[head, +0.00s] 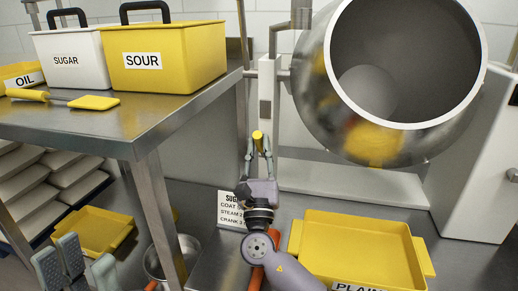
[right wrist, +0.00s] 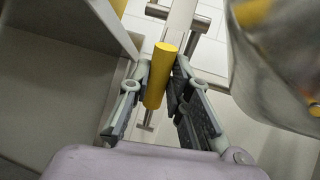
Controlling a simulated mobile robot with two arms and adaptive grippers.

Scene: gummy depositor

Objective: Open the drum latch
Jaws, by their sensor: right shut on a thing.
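The steel drum (head: 310,75) is at the upper right of the head view, with its round mouth facing me. A yellow cylindrical latch grip (head: 258,137) is at the left of the drum, near the machine's post. My right gripper (head: 260,148) is shut on this grip. In the right wrist view the yellow latch grip (right wrist: 159,78) stands between the two finger pads, slightly tilted. What the grip joins to is partly hidden. My left gripper (head: 82,262) is low at the left corner of the head view, its fingers apart and empty.
A steel table (head: 150,118) at the left bears a white SUGAR box (head: 75,65), a yellow SOUR box (head: 175,65) and a yellow spatula (head: 95,102). A yellow PLAIN tray (head: 350,240) lies below the drum. A sign card (head: 232,200) stands beside my right arm.

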